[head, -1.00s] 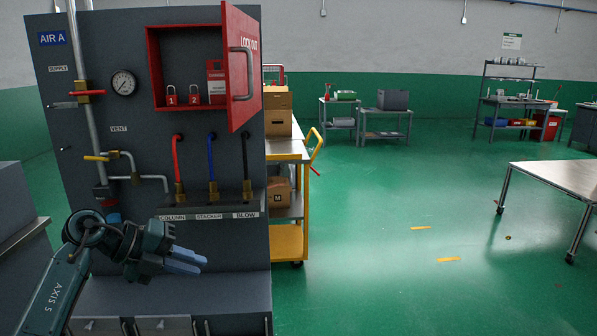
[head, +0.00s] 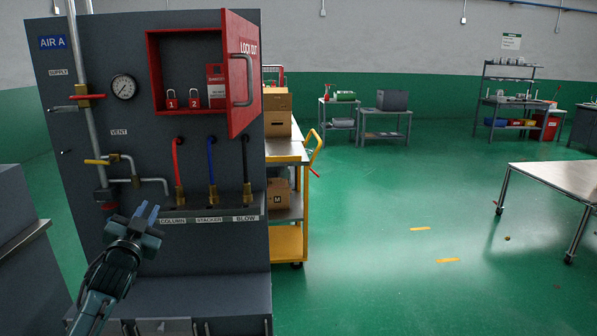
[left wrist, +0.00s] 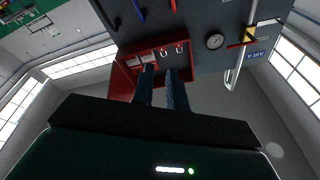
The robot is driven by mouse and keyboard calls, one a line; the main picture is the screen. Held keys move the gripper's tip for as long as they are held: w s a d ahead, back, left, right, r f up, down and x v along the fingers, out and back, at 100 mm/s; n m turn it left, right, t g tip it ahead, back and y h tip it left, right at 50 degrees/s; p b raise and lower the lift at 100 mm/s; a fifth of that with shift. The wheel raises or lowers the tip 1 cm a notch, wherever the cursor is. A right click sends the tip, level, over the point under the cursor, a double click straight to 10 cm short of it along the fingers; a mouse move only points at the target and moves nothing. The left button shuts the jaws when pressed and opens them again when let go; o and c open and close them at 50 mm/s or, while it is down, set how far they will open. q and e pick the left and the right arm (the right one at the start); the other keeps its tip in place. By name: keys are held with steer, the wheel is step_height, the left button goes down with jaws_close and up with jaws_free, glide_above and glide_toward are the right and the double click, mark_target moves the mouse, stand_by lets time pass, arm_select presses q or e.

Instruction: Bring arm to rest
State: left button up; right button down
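My left gripper (head: 146,209) is in front of the lower left part of the grey AIR A panel (head: 85,185) in the head view. Its fingers point up, with a narrow gap and nothing between them. In the left wrist view the two fingers (left wrist: 160,70) also stand apart and empty, and the red lockout box (left wrist: 123,82) shows behind them. That box (head: 156,70) is on the upper panel, its door (head: 241,90) open. Two red padlocks (head: 183,99) and a red tag (head: 216,88) are inside. My right gripper is not in view.
A supply pipe with yellow-handled valve (head: 97,161), a gauge (head: 123,87) and red, blue and black hoses (head: 211,160) project from the panel. A grey cabinet (head: 20,215) stands at left. A yellow cart (head: 288,243) is behind the panel.

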arm_select(q)
steer(key=s+d+f+n+g+h, duration=0.1)
steer(key=s+d+f+g, duration=0.2)
steer(key=f, duration=0.4)
steer(key=s+d+f+g, duration=0.1)
steer(key=s+d+f, duration=0.1)
steer(key=s+f, duration=0.35)
steer(key=s+d+f+n+g+h, duration=0.1)
steer(key=s+d+f+g, duration=0.15)
steer(key=f, duration=0.65)
steer(key=s+d+f+g, duration=0.1)
steer(key=s+d+f, duration=0.2)
steer(key=s, duration=0.6)
steer(key=s+d+f+g+h, duration=0.1)
steer(key=s+d+f, duration=0.2)
steer(key=s, duration=0.7)
steer(key=s+d+f+g+h, duration=0.1)
steer(key=s+d+f, duration=0.3)
steer(key=s, duration=0.5)
steer(key=d, duration=0.2)
steer(key=shift+s+d, duration=0.15)
steer(key=shift+d, duration=0.2)
